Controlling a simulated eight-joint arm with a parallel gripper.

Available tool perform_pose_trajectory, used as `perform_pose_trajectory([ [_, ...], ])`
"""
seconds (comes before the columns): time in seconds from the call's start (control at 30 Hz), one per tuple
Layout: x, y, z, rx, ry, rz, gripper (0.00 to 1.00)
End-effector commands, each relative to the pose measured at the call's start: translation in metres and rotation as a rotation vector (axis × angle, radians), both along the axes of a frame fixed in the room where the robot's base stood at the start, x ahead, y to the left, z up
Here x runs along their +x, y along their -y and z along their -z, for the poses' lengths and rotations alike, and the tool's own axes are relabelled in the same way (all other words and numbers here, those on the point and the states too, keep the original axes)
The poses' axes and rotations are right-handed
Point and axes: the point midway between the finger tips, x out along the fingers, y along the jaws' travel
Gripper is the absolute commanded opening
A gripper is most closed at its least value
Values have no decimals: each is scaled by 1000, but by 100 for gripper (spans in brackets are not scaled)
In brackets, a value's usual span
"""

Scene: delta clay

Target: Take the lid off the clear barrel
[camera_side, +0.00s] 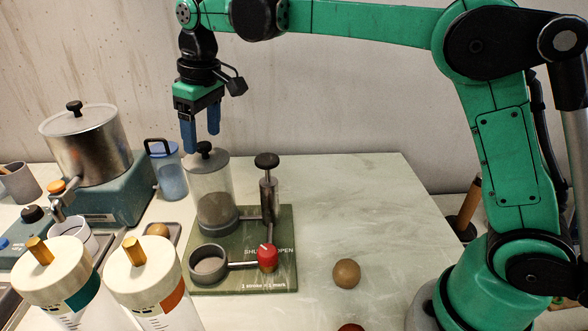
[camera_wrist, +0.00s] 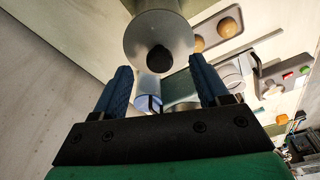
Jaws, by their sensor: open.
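The clear barrel (camera_side: 212,204) stands upright on a green board and holds grey material in its lower part. Its grey lid (camera_side: 209,164) is on top, with a black knob (camera_side: 204,147). My gripper (camera_side: 201,145) is open and empty, pointing down, with its blue fingers at about the height of the knob in the side view. In the wrist view the round lid (camera_wrist: 180,38) and its black knob (camera_wrist: 159,59) lie beyond the open fingers (camera_wrist: 160,80). The knob shows in the gap between them but farther out, and I see no contact.
A black-knobbed pump (camera_side: 268,190), a red valve knob (camera_side: 267,257) and a small grey cup (camera_side: 208,264) share the green board (camera_side: 240,281). A blue jug (camera_side: 170,175) and a steel pot (camera_side: 92,150) stand left. A brown ball (camera_side: 346,273) lies right; the table behind it is clear.

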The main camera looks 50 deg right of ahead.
Motion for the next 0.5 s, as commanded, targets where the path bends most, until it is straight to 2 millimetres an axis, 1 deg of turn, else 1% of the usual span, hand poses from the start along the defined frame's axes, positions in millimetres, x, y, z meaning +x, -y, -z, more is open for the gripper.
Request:
perform_pose_trajectory([
  [0.03, 1, 0, 6, 0, 0, 0, 68],
  [0.17, 2, -1, 15, 0, 1, 0, 68],
  [0.43, 2, -1, 17, 0, 1, 0, 68],
  [0.47, 2, -1, 17, 0, 1, 0, 65],
  [0.5, 2, -1, 17, 0, 1, 0, 54],
])
